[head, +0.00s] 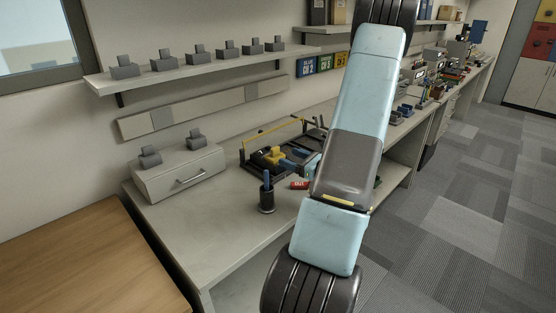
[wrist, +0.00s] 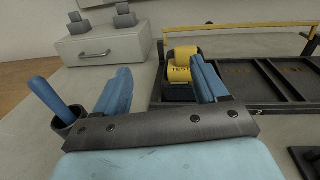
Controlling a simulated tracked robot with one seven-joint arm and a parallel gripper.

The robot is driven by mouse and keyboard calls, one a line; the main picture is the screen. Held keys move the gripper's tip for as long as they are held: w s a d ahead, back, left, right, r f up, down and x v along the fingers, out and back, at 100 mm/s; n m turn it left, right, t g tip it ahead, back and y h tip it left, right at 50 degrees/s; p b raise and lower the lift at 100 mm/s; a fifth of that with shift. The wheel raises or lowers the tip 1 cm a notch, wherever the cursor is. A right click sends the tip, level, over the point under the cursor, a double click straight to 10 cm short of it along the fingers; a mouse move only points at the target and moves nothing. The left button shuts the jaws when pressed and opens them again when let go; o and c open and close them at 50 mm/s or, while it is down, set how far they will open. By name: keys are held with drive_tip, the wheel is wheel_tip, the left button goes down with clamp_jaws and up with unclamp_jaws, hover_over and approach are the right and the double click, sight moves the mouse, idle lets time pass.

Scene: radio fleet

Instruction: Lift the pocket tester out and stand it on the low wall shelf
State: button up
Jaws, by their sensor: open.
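The yellow pocket tester, marked "TEST" (wrist: 183,68), sits at the near-left end of a black tray (wrist: 262,88) on the bench. In the head view the yellow tester (head: 274,155) shows just left of my gripper (head: 297,164). In the wrist view my gripper (wrist: 162,82) is open, its two blue fingers apart and nothing held between them. The tester lies beyond the fingertips, toward the right finger, which overlaps its right edge. Its lower part is hidden. A long wall shelf (head: 190,66) above the bench carries a row of several grey blocks.
A dark cup (head: 267,200) with a blue item stands near the tray, left of my gripper in the wrist view (wrist: 68,122). A yellow bar (head: 272,131) rises along the tray's back. A drawer unit (head: 180,174) holds two grey blocks. A red tag (head: 299,185) lies nearby.

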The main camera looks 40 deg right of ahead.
sight(277, 149)
drive_tip(key=d+f+m+h, duration=0.1)
drive_tip(key=s+d+f+m, duration=0.1)
drive_tip(key=shift+d+t+h, duration=0.3)
drive_tip(key=shift+d+h, duration=0.1)
drive_tip(key=shift+d, duration=0.2)
drive_tip(key=w, duration=0.4)
drive_tip(key=w+a, duration=0.1)
drive_tip(key=w, duration=0.4)
drive_tip(key=w+a, duration=0.1)
drive_tip(key=w, duration=0.3)
drive_tip(key=shift+w, duration=0.2)
clamp_jaws()
